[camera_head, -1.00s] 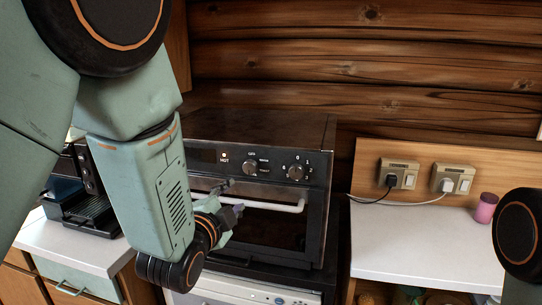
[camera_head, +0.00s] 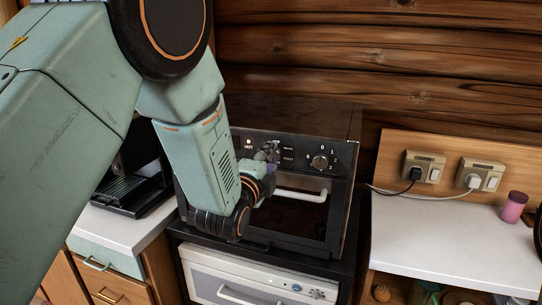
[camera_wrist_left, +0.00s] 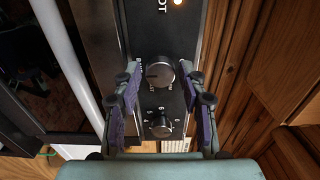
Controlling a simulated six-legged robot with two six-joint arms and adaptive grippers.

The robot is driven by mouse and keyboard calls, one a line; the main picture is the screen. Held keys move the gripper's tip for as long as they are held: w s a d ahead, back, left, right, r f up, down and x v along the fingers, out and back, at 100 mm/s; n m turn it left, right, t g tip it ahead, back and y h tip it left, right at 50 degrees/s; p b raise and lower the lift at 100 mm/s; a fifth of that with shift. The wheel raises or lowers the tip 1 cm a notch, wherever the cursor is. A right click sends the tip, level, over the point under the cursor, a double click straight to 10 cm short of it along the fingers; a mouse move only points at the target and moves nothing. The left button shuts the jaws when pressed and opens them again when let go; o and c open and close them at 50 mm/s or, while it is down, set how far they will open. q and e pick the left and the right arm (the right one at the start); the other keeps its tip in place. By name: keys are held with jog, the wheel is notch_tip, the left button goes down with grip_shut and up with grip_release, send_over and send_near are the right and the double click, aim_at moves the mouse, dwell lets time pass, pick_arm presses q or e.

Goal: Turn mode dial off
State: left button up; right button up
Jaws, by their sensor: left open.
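In the head view this dial is mostly hidden behind my left gripper (camera_head: 268,154). A second numbered knob (camera_head: 320,162) is to its right and also shows in the left wrist view (camera_wrist_left: 161,124). My left gripper (camera_wrist_left: 160,76) is open. Its purple-padded fingers lie on either side of the mode dial in the wrist view, and contact cannot be told. A lit lamp (camera_wrist_left: 178,2) glows by the HOT label.
The oven's white door handle (camera_head: 300,196) runs just below the panel. A black coffee machine (camera_head: 125,185) stands left. Sockets with plugs (camera_head: 423,168) and a pink cup (camera_head: 514,207) are at right. The right counter (camera_head: 430,245) is mostly clear.

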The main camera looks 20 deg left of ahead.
pick_arm(q)
jog(key=shift+w, duration=0.45)
jog(key=shift+w+d, duration=0.15)
jog(key=shift+d, duration=0.2)
jog(key=shift+a, duration=0.25)
jog(key=c, duration=0.4)
jog(key=shift+d, duration=0.1)
jog(key=c, duration=0.5)
